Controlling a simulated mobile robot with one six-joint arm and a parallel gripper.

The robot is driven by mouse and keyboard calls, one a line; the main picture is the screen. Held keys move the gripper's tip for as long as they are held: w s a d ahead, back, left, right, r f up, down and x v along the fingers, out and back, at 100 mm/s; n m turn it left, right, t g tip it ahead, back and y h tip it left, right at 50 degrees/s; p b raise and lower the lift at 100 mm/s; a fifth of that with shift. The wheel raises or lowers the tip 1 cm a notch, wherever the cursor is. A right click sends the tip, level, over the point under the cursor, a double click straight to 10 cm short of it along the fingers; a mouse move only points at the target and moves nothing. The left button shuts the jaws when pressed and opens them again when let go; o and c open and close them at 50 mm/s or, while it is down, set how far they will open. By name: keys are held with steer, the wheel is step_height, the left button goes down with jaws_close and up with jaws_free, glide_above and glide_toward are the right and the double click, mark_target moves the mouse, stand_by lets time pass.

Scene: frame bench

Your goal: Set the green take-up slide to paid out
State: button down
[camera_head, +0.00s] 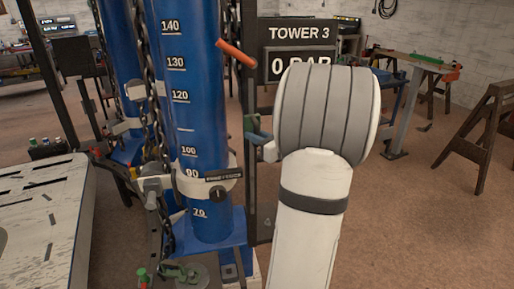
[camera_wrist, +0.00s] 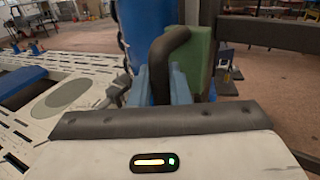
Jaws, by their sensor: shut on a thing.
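The green take-up slide (camera_wrist: 200,52) shows in the wrist view as a green block just beyond my fingers, beside the blue tower column. A thick dark bent handle (camera_wrist: 172,45) stands in front of it. My gripper (camera_wrist: 163,84) has its two blue fingers closed around the lower part of this handle. In the head view, my blue fingertips (camera_head: 262,137) show at the dark upright post right of the column. My white arm hides much of what is behind it. I cannot read the slide's setting from either view.
The blue tower column (camera_head: 205,120) carries a white scale, with an orange lever (camera_head: 236,53) near its top. A chain (camera_head: 148,100) hangs to its left. The "TOWER 3" sign (camera_head: 298,33) is behind my arm. A white slotted bench (camera_head: 40,220) stands left; open floor lies right.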

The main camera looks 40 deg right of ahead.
step_height(320, 180, up, 11)
steer(key=p, duration=0.4)
steer(key=shift+f, duration=0.1)
steer(key=c, duration=1.5)
jaws_free()
steer(key=shift+o, duration=0.5)
steer(key=shift+f, duration=0.1)
steer(key=s+d+b, duration=0.1)
steer(key=s+b, duration=0.1)
steer(key=s, duration=0.5)
steer(key=shift+s, duration=0.35)
